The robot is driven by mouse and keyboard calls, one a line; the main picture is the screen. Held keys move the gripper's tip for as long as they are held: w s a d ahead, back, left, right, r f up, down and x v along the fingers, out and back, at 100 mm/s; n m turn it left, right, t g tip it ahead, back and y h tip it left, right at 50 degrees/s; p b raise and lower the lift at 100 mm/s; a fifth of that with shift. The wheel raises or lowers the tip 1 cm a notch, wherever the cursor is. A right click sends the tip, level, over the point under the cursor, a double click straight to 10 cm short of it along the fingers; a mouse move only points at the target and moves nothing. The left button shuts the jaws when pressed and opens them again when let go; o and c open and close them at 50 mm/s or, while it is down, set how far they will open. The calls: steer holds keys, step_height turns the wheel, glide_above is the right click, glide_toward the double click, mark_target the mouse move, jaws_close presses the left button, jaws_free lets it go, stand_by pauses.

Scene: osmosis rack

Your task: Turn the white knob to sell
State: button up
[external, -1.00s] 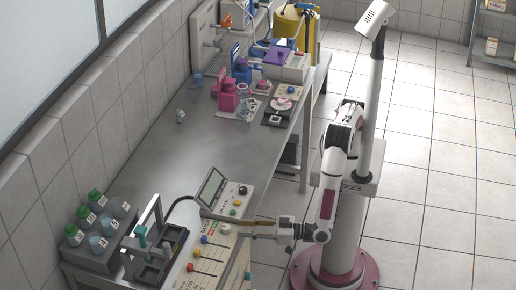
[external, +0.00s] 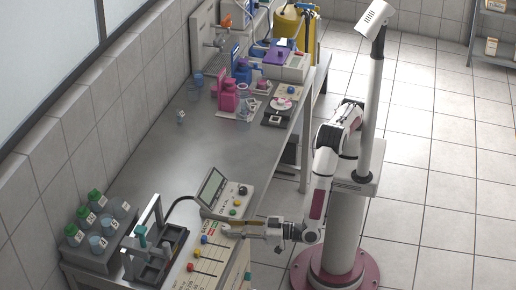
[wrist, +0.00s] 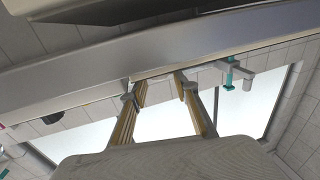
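A control panel (external: 216,256) with coloured knobs and sliders lies at the near right edge of the bench. My gripper (external: 232,231) is level, pointing left, over or beside the panel's upper right part. In the wrist view my gripper (wrist: 158,82) shows two yellow-lined fingers, apart, with no object visible between them. I cannot pick out the white knob for certain; it may be hidden by the fingers or too small. I cannot tell whether the fingertips touch the panel.
A console with a screen (external: 212,187) and several knobs stands just behind the panel. A grey rack (external: 157,266) and a bottle tray (external: 98,258) stand to the left. The middle of the bench (external: 190,150) is mostly clear.

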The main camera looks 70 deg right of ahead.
mark_target(226, 227)
steer(key=shift+w+a, duration=0.2)
steer(key=shift+w, duration=0.7)
steer(key=shift+w+a, duration=0.15)
steer(key=shift+w, duration=0.75)
steer(key=c, duration=0.8)
